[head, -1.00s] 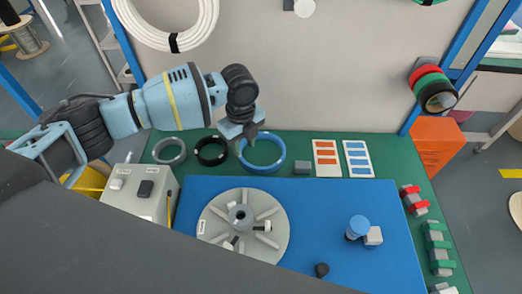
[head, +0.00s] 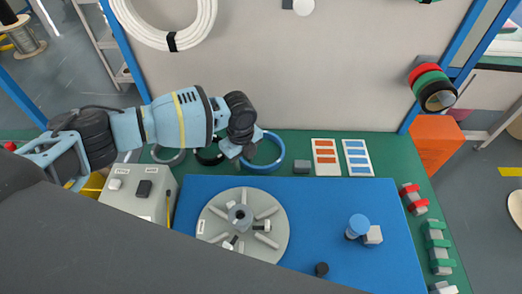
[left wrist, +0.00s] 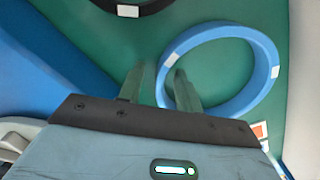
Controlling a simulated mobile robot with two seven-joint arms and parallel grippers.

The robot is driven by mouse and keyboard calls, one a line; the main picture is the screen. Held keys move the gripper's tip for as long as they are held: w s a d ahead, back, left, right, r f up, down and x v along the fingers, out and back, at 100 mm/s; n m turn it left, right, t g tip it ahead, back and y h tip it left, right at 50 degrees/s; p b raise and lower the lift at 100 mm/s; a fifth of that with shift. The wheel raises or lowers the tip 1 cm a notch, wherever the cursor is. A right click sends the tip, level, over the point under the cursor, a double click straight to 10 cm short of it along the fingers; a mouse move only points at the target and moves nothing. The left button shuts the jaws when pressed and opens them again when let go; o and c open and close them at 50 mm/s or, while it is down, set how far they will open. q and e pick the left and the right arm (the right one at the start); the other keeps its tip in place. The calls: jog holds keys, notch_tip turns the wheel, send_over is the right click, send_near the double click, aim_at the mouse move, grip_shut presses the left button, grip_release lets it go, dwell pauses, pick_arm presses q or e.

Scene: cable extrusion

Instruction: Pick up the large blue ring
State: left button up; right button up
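The large blue ring (head: 264,152) lies on the green strip at the back of the table, the rightmost of three rings. My left gripper (head: 238,154) is at its left side and hides part of it. In the left wrist view the blue ring (left wrist: 268,64) shows a white label. There my left gripper (left wrist: 157,85) is open, with one finger outside the ring and the other over its inner side. The ring's near wall appears between the fingers; contact cannot be told. My right gripper is not in view.
A black ring (head: 207,159) and a grey ring (head: 165,157) lie left of the blue ring, partly hidden by my arm. A small grey block (head: 302,167) and label cards (head: 326,157) are to its right. A round grey fixture (head: 270,209) stands in front on the blue mat (head: 322,215).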

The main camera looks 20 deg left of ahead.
pick_arm(q)
grip_shut()
notch_tip(320, 180, up, 10)
jog(key=shift+p, duration=0.3)
dwell(0.3)
jog(key=shift+r, duration=0.1)
jog(key=s+a+r+n, duration=0.1)
jog(key=s+r+n, duration=0.2)
jog(key=n, duration=0.9)
jog(key=s+a+r+n, duration=0.1)
jog(key=s+r+n, duration=0.2)
jog(key=r+n, duration=0.4)
jog(key=n, duration=0.5)
jog(key=shift+s+d, duration=0.15)
jog(key=shift+s, duration=0.1)
